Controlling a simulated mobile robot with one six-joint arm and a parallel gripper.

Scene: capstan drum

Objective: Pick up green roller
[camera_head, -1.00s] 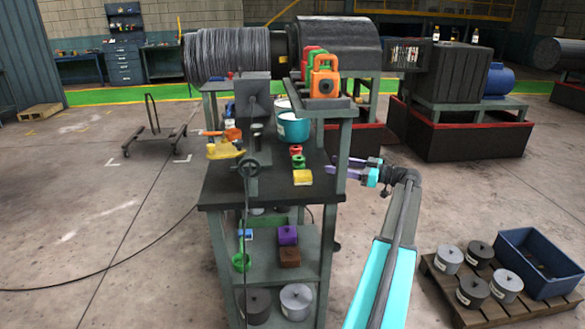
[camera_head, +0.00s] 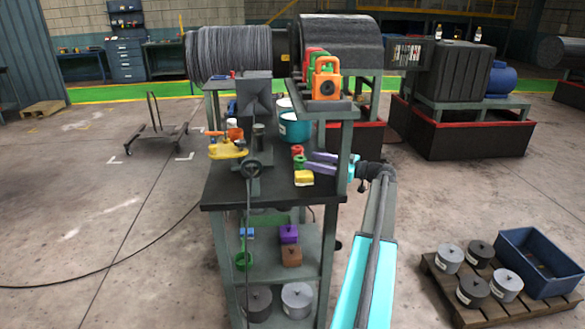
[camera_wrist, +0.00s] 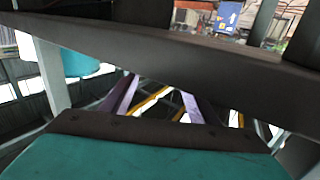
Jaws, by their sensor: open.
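A small green piece, which looks like the green roller (camera_head: 299,162), is on the dark top of the bench (camera_head: 228,190), between a red piece (camera_head: 297,150) and a yellow block (camera_head: 304,178). My gripper (camera_head: 308,162) reaches in from the right, its two purple fingers apart and empty. The fingertips are just right of the green piece; I cannot tell whether it lies between them. In the wrist view the fingers of my gripper (camera_wrist: 157,97) show apart behind a dark bar, and I cannot make out the green piece there.
A bench post (camera_head: 343,160) stands close to my arm. The lower shelf holds another green piece (camera_head: 243,261) and a purple block (camera_head: 289,234).

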